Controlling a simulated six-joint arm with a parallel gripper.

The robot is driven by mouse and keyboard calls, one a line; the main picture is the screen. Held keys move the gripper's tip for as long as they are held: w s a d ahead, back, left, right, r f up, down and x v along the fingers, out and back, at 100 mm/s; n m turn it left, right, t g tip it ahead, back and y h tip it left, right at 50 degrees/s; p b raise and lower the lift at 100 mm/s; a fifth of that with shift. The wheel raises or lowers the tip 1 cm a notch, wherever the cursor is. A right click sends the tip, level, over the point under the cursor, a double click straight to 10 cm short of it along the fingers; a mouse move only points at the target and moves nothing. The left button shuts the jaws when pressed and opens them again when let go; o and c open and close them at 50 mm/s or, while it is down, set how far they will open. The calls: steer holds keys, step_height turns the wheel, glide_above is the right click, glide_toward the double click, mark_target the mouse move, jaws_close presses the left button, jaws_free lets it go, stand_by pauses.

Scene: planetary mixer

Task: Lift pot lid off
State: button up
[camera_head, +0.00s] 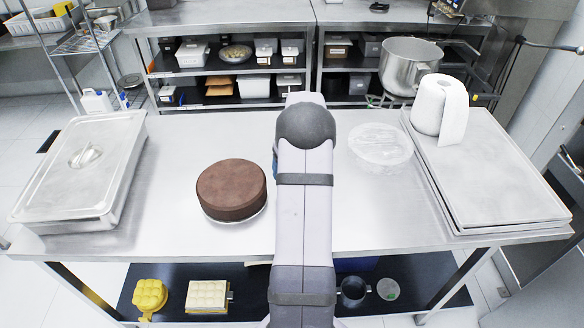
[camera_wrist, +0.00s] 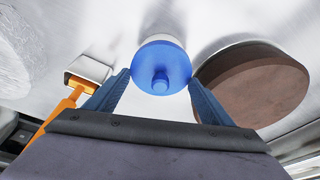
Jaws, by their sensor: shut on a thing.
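In the wrist view, a round blue lid (camera_wrist: 150,62) with a small knob faces the camera. A pale rim or body, likely the pot (camera_wrist: 163,39), shows just behind its far edge. I cannot tell whether lid and pot are touching or apart. My gripper (camera_wrist: 161,77) has its two blue fingers on either side of the lid and is shut on it. In the head view my own arm hides the gripper and most of the lid and pot; only a sliver of blue shows at the arm's left edge.
A brown round cake (camera_head: 231,190) stands close beside the lid. An orange-handled tool (camera_wrist: 62,112) lies on the other side. A clear plastic-looking disc (camera_head: 380,143), a lidded steel pan (camera_head: 85,170), trays (camera_head: 490,170) and a paper roll (camera_head: 430,103) share the steel table (camera_head: 200,135).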

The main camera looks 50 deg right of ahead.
steer(key=shift+r+p, duration=0.55)
steer(key=shift+r, duration=0.45)
steer(key=shift+c, duration=0.2)
steer(key=shift+r, duration=0.1)
steer(key=shift+r+p, duration=1.35)
steer(key=shift+r, duration=0.6)
